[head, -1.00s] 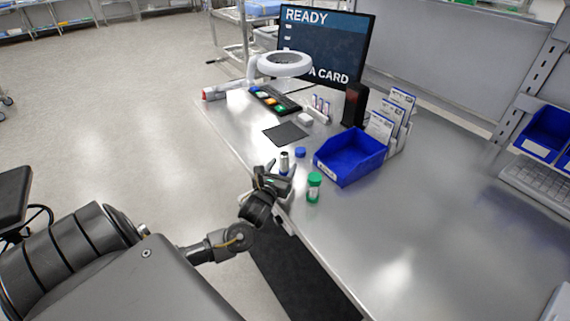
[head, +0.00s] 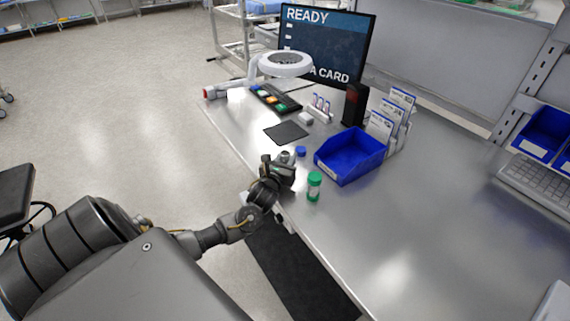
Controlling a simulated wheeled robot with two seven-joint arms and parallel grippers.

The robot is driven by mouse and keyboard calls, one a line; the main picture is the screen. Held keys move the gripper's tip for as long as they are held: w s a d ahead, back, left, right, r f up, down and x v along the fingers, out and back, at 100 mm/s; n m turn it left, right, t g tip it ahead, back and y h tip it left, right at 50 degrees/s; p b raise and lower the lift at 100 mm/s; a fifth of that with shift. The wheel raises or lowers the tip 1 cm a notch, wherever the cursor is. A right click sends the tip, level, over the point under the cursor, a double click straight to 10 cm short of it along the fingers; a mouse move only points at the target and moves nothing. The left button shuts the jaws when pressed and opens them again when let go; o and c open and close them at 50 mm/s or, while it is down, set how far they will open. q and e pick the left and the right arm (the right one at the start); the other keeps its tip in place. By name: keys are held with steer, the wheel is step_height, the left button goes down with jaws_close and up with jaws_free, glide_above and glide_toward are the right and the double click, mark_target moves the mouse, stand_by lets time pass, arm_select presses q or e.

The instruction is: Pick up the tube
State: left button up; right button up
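My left gripper (head: 283,167) is over the near left edge of the table. A small tube with a grey top (head: 285,156) shows just at its fingertips, and the gripper hides most of it. I cannot tell whether the fingers are shut on it. A small blue cap-like piece (head: 300,151) lies just behind the gripper. My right gripper is not in view.
A blue bin (head: 349,160) stands right of the gripper, with card holders (head: 383,126) behind it. A dark mat (head: 286,132), a ring lamp (head: 285,64) and a monitor (head: 325,45) are farther back.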

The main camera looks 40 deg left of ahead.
arm_select(q)
steer(key=c, duration=0.5)
steer(key=shift+o, duration=0.2)
steer(key=shift+r, duration=0.5)
steer(key=s+a+r+b, duration=0.2)
steer(key=s+r+b, duration=0.2)
steer(key=s+r, duration=0.8)
steer(key=shift+s+a, duration=0.3)
steer(key=shift+s, duration=0.55)
